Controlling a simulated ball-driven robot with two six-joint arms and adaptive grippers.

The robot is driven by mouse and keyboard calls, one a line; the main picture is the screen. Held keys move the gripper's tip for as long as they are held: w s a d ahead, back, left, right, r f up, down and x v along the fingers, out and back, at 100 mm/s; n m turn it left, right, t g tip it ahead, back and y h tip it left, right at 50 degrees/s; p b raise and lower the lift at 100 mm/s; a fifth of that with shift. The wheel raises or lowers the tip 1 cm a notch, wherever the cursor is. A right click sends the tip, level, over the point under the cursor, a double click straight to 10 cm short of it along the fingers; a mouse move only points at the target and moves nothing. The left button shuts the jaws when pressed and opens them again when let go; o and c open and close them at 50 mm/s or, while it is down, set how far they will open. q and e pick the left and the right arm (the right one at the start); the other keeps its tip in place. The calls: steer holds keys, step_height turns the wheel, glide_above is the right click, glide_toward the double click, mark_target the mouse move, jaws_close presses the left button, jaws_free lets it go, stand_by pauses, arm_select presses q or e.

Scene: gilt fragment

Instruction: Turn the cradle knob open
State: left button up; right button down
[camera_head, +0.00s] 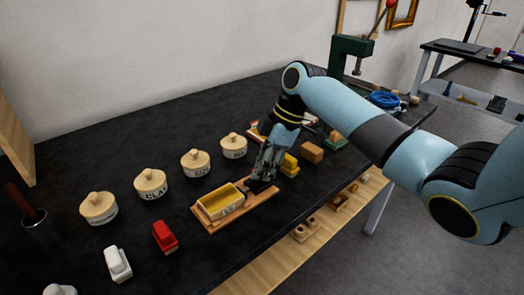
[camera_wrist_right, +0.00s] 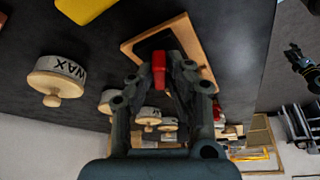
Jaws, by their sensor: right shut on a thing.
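In the right wrist view, the fingertips of my right gripper (camera_wrist_right: 160,75) are shut on a small red knob (camera_wrist_right: 158,70). Behind the knob is the cradle (camera_wrist_right: 196,50), a wooden board with a dark inset. In the head view, my right gripper (camera_head: 260,182) reaches down at the right end of a wooden base (camera_head: 212,229) that holds a yellow tray (camera_head: 222,200). The knob is hidden by the gripper there. My left gripper is not in view.
Several lidded jars (camera_head: 151,184) stand in a row behind the base. Yellow and brown blocks (camera_head: 312,152) lie right of the gripper. A green press (camera_head: 347,62) stands at the far end.

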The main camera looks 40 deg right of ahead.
steer(key=m+p, duration=0.2)
steer(key=p, duration=0.1)
steer(key=m+t+h+p, duration=0.1)
steer(key=m+p, duration=0.2)
steer(key=m+t+h+p, duration=0.1)
steer(key=m+p, duration=0.2)
steer(key=p, duration=0.1)
steer(key=shift+s+a+r, duration=0.15)
steer(key=shift+r, duration=0.15)
steer(key=m+h+p, duration=0.1)
steer(key=m+p, duration=0.1)
steer(key=m, duration=0.1)
steer(key=shift+f+t, duration=0.1)
steer(key=shift+t, duration=0.3)
steer(key=shift+f+m+h+p, duration=0.1)
steer(key=shift+m+h+p, duration=0.3)
steer(key=shift+m+p, duration=0.35)
steer(key=c, duration=1.3)
jaws_free()
steer(key=shift+a+v, duration=0.2)
steer(key=shift+v, duration=5.75)
